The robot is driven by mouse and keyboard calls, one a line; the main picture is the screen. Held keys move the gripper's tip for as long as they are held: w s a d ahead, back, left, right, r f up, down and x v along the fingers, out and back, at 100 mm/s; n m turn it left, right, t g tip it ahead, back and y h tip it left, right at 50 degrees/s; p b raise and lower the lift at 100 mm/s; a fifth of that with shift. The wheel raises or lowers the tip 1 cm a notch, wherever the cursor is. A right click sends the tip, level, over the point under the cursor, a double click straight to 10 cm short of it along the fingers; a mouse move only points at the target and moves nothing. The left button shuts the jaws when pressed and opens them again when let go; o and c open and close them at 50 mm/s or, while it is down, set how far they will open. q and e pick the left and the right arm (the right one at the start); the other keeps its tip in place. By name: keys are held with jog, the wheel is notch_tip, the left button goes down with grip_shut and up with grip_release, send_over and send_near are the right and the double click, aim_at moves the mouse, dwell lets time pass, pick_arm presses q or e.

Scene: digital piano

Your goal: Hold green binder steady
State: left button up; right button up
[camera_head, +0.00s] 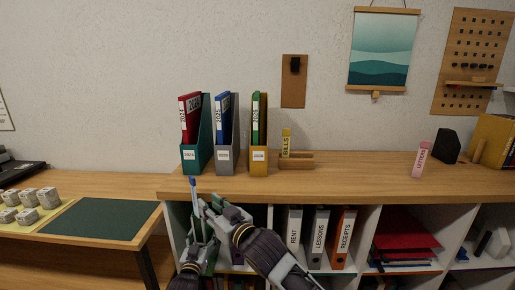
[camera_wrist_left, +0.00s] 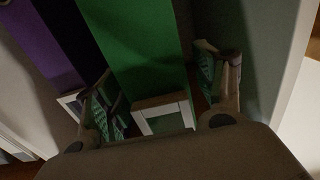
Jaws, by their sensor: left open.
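A green binder (camera_wrist_left: 145,50) fills the middle of the left wrist view, with a white-framed label (camera_wrist_left: 163,116) on its spine. My left gripper (camera_wrist_left: 160,85) is open, with one finger on each side of the binder's spine; I cannot tell whether they touch it. In the head view the binder shows only as a green sliver (camera_head: 211,259) in the left shelf compartment, mostly hidden by my arms.
Three file holders with red, blue and green binders stand on the counter (camera_head: 350,178); the green one (camera_head: 260,117) is in a yellow holder. White, grey and orange binders (camera_head: 318,240) stand in the compartment to the right. A purple thing (camera_wrist_left: 35,40) is left of the green binder.

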aim_at(200, 244)
pick_arm(q)
jog(key=shift+s+a+r+p, duration=0.1)
jog(key=shift+s+a+p, duration=0.05)
jog(key=shift+s+p, duration=2.45)
jog(key=shift+s+b, duration=0.3)
jog(key=shift+s, duration=0.1)
jog(key=shift+s, duration=0.4)
jog(key=s, duration=1.1)
jog(key=shift+a, duration=0.2)
